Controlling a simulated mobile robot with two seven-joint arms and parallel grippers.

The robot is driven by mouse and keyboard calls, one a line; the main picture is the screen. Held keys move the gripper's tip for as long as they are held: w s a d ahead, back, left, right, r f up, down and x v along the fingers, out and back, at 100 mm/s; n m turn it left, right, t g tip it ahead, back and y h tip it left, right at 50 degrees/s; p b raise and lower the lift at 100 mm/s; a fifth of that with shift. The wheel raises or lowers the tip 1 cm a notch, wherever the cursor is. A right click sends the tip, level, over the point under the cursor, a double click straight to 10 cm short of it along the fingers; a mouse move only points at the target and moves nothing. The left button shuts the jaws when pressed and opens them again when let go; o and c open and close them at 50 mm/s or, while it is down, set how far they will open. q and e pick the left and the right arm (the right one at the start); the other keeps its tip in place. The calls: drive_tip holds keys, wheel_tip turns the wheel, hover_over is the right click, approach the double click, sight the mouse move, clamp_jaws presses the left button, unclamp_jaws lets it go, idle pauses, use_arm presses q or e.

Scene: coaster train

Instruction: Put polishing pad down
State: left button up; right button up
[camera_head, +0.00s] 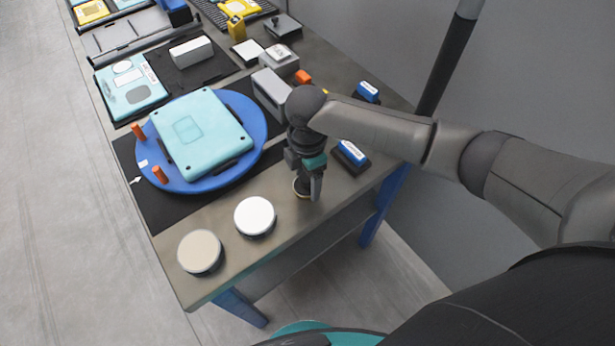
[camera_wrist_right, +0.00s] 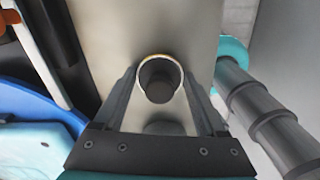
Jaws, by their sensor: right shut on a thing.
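My right gripper (camera_head: 308,184) is shut on the polishing pad (camera_head: 301,191), near the near right part of the workbench (camera_head: 225,272). In the right wrist view the pad (camera_wrist_right: 158,82) is a small round piece with a dark knob and a pale, yellowish rim, between the two fingers. The fingers hide much of it in the head view. The pad is low over the bare bench top; I cannot tell whether it touches it. My left gripper is not in view.
A white round tin (camera_head: 255,214) and a beige one (camera_head: 199,250) stand left of the gripper. A blue turntable (camera_head: 258,128) carries a light teal housing (camera_head: 198,130). A black block with a blue top (camera_head: 351,154) and a grey box (camera_head: 270,92) stand close by.

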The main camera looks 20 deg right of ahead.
drive_tip(key=o, duration=1.1)
drive_tip(key=shift+o, duration=0.2)
wheel_tip(320, 180, up, 12)
drive_tip(key=p, duration=0.2)
drive_tip(key=shift+r, duration=0.1)
